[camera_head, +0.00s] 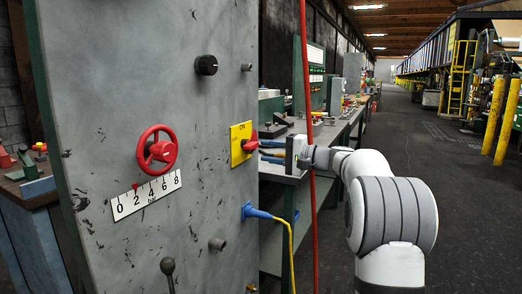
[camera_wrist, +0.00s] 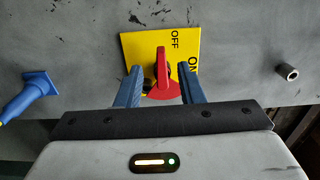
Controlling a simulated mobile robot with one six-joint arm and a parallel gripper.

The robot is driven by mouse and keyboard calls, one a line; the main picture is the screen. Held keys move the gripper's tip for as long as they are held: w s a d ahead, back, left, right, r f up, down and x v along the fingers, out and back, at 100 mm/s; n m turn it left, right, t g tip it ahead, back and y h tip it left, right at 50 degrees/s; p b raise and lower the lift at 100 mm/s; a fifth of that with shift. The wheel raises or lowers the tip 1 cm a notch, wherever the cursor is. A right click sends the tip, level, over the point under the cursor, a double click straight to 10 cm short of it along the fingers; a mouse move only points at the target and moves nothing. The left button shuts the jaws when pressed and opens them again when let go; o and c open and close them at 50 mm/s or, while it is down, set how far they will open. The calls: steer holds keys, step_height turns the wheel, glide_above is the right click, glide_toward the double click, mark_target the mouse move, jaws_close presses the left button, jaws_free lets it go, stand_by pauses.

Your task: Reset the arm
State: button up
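A red rotary switch (camera_head: 250,145) sits on a yellow plate (camera_head: 235,158) on the grey panel. In the wrist view the red switch (camera_wrist: 162,75) has its handle pointing up, toward the OFF mark on the yellow plate (camera_wrist: 135,45). My gripper (camera_head: 263,151) is at the panel's right edge, facing the switch. In the wrist view my gripper (camera_wrist: 160,83) has its two blue fingers apart, one on each side of the switch. Gaps show between the handle and both fingers, so it is open and empty. The switch's base is partly hidden.
The grey panel (camera_head: 100,90) also bears a red handwheel (camera_head: 157,150), a 0–8 bar scale (camera_head: 147,194), a black knob (camera_head: 206,65) and a blue plug (camera_head: 257,212) with a yellow cable. A red hose (camera_head: 308,80) hangs beside my arm. Open floor (camera_head: 465,220) lies at right.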

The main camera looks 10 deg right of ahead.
steer(key=s+a+r+n+g+h+p, duration=0.1)
steer(key=s+a+g+h+p, duration=0.25)
steer(key=s+p, duration=0.5)
steer(key=s+a+r+n+g+h+p, duration=0.1)
steer(key=s+a+n+g+h+p, duration=0.15)
steer(key=s+a+p, duration=0.65)
steer(key=s+d+n+g+h+p, duration=0.1)
steer(key=s+d+h+p, duration=0.3)
steer(key=s, duration=0.8)
steer(key=s+d+f+n+g+h+p, duration=0.1)
steer(key=s+d+h+p, duration=0.3)
steer(key=s, duration=0.8)
steer(key=shift+s+d+f+n+h, duration=0.25)
steer(key=shift+d+n, duration=0.5)
steer(key=shift+d, duration=0.45)
